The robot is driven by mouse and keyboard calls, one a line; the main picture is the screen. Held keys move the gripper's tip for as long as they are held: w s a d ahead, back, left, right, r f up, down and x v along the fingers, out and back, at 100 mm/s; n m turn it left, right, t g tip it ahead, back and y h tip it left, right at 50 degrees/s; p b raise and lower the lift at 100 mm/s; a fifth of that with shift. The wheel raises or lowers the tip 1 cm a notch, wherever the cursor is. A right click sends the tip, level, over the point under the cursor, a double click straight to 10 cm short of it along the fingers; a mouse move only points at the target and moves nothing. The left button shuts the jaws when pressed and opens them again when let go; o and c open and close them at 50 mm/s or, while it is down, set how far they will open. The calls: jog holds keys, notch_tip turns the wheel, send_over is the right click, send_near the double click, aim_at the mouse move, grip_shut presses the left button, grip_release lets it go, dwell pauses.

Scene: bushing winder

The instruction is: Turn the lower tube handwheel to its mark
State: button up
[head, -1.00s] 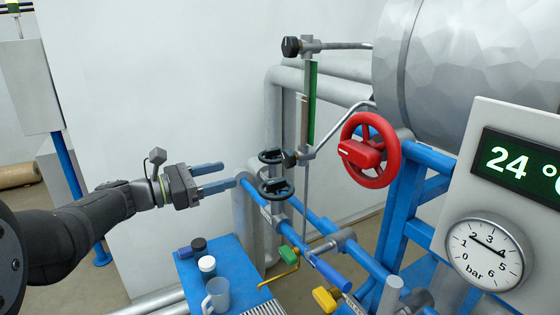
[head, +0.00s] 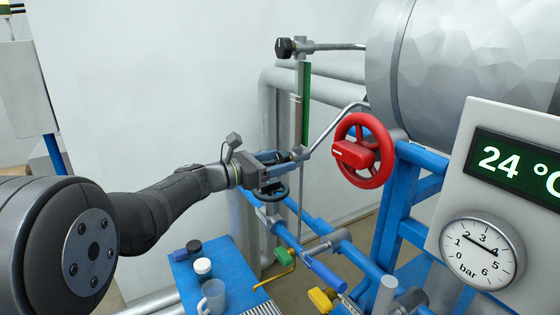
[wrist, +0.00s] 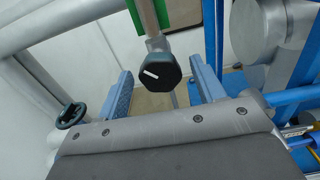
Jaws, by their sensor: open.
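The lower tube handwheel is a black faceted knob (wrist: 163,71) at the foot of the green sight tube (head: 304,105). In the wrist view it lies between my two blue fingers, with a gap on each side. A short white line on its face runs nearly sideways, tilted slightly down to the right. No separate mark on the fitting can be made out. My gripper (head: 286,157) is open at the lower knob in the head view and largely hides it there. My gripper's fingers also show in the wrist view (wrist: 163,90).
The upper tube knob (head: 285,47) is above. A large red handwheel (head: 362,150) stands close right of my gripper. A black handwheel (head: 273,191) is just below. A blue table (head: 225,272) with a mug (head: 213,296) is lower left.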

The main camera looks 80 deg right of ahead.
jog(key=shift+s+d, duration=0.4)
jog(key=c, duration=1)
jog(key=shift+o, duration=0.2)
jog(key=shift+m, duration=0.3)
jog(key=m, duration=0.4)
jog(key=shift+m, duration=2.2)
